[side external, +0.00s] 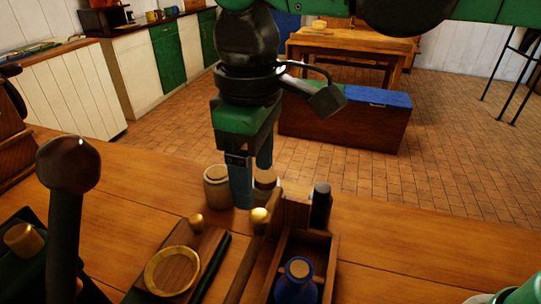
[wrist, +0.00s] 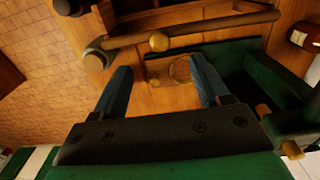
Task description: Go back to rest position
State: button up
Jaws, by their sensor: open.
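My gripper (side external: 252,188) points down over the wooden table (side external: 400,248), with its two blue fingers apart and nothing between them. In the side view the fingers overlap two lidded jars, a left one (side external: 216,188) and a right one (side external: 265,181); I cannot tell how close they are. In the wrist view my gripper (wrist: 160,64) shows both fingers spread, with a round brass-rimmed dish (wrist: 180,70) seen between them. The same dish (side external: 172,271) sits on a wooden board in the side view.
A wooden box (side external: 328,264) holds a blue bottle (side external: 298,284), with a dark bottle (side external: 321,205) by its back corner. A tall dark round-topped post (side external: 67,170) stands at left. A green tray (wrist: 268,78) shows at right in the wrist view.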

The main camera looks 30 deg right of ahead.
jog(key=shift+r, duration=0.3)
jog(key=shift+d, duration=0.1)
jog(key=d+f+m+t, duration=0.3)
jog(key=d+m, duration=0.1)
jog(key=d, duration=0.7)
jog(key=d+f+m+t, duration=0.4)
jog(key=d+m, duration=0.1)
jog(key=d, duration=0.6)
jog(key=shift+s+f, duration=0.2)
jog(key=shift+s, duration=0.15)
